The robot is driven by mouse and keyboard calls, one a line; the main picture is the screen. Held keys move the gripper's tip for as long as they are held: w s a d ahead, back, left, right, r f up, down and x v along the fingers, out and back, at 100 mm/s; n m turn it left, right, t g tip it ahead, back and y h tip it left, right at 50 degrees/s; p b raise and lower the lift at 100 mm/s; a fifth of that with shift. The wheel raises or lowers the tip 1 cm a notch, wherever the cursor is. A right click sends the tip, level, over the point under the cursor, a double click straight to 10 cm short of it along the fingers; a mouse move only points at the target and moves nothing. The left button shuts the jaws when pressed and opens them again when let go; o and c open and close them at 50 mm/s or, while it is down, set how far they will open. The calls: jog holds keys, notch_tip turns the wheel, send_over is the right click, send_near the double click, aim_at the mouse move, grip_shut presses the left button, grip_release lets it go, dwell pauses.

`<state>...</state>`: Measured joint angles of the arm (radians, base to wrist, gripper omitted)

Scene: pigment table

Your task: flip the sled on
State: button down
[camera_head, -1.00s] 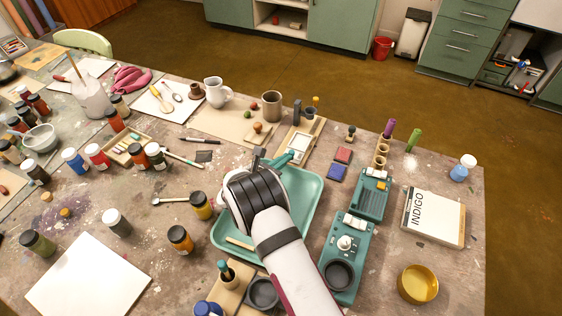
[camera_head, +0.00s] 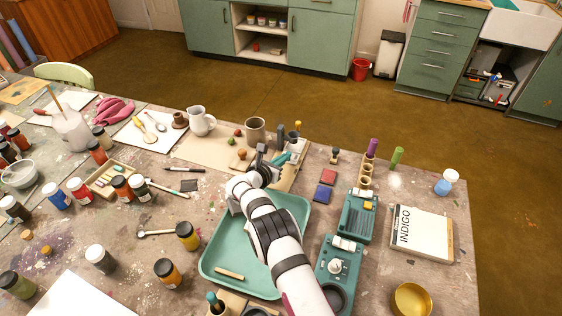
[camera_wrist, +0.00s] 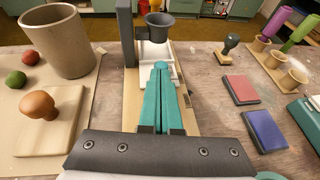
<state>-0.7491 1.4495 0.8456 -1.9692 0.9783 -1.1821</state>
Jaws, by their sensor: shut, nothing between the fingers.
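A wooden stand (camera_wrist: 133,104) with a dark upright post (camera_wrist: 126,34) and a dark funnel-like cup (camera_wrist: 158,26) lies ahead of my gripper in the wrist view. A white piece (camera_wrist: 147,52), which may be the sled, sits under the cup. My gripper (camera_wrist: 160,67) has its teal fingers together and empty, with the tips in front of and partly over the white piece. I cannot tell whether they touch it. In the head view my gripper (camera_head: 283,158) is at the stand's near part, which my arm partly hides.
A brown mug (camera_wrist: 58,40) and a wooden knob (camera_wrist: 38,105) stand left. Red (camera_wrist: 240,89) and blue (camera_wrist: 270,131) pads lie right. A teal tray (camera_head: 216,243) lies below my arm. A teal device (camera_head: 352,224) stands right of it.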

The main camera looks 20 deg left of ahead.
jog(key=shift+w, duration=0.2)
jog(key=v, duration=0.9)
jog(key=f+v, duration=0.1)
jog(key=v, duration=0.4)
jog(key=shift+s, duration=0.3)
jog(key=w+d+r+m+g+h, duration=0.1)
jog(key=d+r+m+g+h, duration=0.15)
jog(key=d+r+m, duration=0.5)
jog(key=s+d+r+m+g+h, duration=0.1)
jog(key=s+d+r+m+g, duration=0.15)
jog(key=d+m, duration=0.4)
jog(key=s+d+r+m+g+h, duration=0.1)
jog(key=s+d+r+m+g, duration=0.2)
jog(key=d, duration=0.6)
jog(key=s+d+r+m+g+h, duration=0.1)
jog(key=s+d+m+g, duration=0.1)
jog(key=s+d+m, duration=0.45)
jog(key=s+d+r+m+g+y, duration=0.2)
jog(key=s+d+m+g+y, duration=0.3)
jog(key=s+m, duration=0.65)
jog(key=s+a+m+t+y, duration=0.1)
jog(key=s+a+m+y, duration=0.2)
jog(key=s, duration=0.8)
jog(key=shift+f+m+y, duration=0.2)
jog(key=shift+m+y, duration=0.55)
jog(key=shift+m, duration=0.15)
